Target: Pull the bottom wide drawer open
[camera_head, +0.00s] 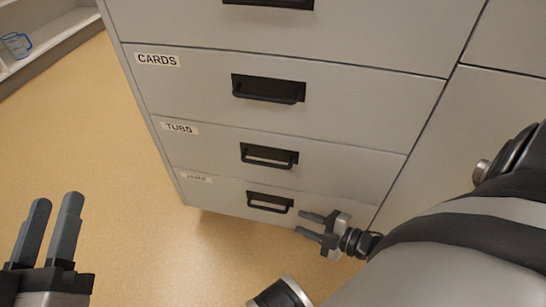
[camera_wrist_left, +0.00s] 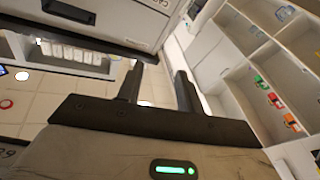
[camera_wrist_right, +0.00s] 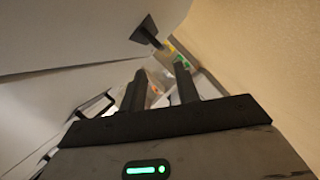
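The bottom wide drawer (camera_head: 225,196) is the lowest of a grey stack in the head view, with a small label (camera_head: 196,178) too blurred to read. Its black handle (camera_head: 270,202) is a bar near the drawer's middle. The drawer front looks flush with the stack. My right gripper (camera_head: 306,223) is just right of and below this handle, fingers pointing left towards it, apart and empty. In the right wrist view a black handle (camera_wrist_right: 147,30) shows beyond the fingertips. My left gripper (camera_head: 54,204) is open and empty at the lower left, away from the drawers.
Drawers labelled CARDS (camera_head: 157,59) and TUBS (camera_head: 179,128) lie above, each with a black handle. A shelf with a blue-marked jug (camera_head: 16,45) stands at the far upper left. The tan floor left of the stack is clear. The left wrist view shows open shelving (camera_wrist_left: 255,50).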

